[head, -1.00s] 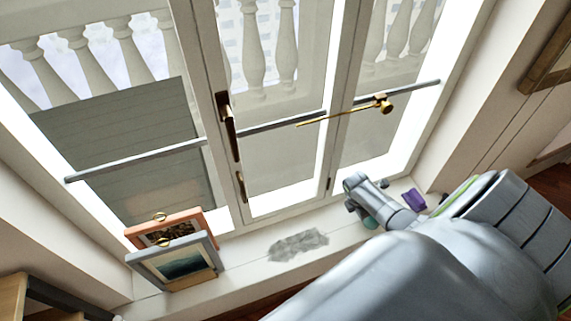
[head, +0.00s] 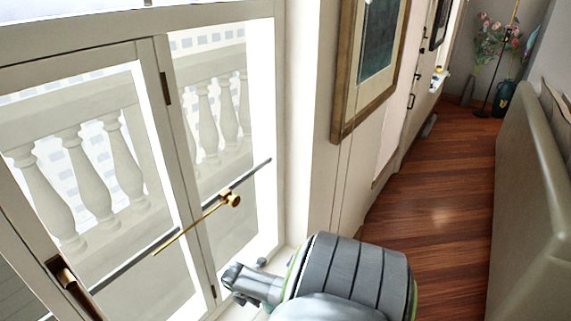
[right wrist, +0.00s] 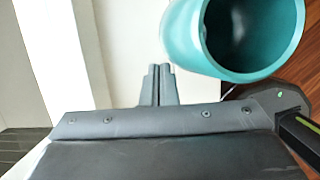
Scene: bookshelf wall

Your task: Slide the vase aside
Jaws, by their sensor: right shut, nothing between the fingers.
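The teal vase (right wrist: 215,62) shows at the top right of the right wrist view, with its round open mouth facing the camera. My right gripper (right wrist: 160,84) is shut and empty, its two fingers together just left of the vase. I cannot tell whether they touch it. In the head view my right gripper (head: 236,277) is over the window sill at the foot of the window, and I cannot make out the vase there. My left gripper is in neither view.
The window (head: 170,160) with a brass handle (head: 233,200) rises behind the gripper. A framed picture (head: 372,62) hangs on the wall to the right. Wooden floor (head: 440,200) runs clear along a sofa-like grey piece (head: 530,170). Flowers (head: 495,38) stand far back.

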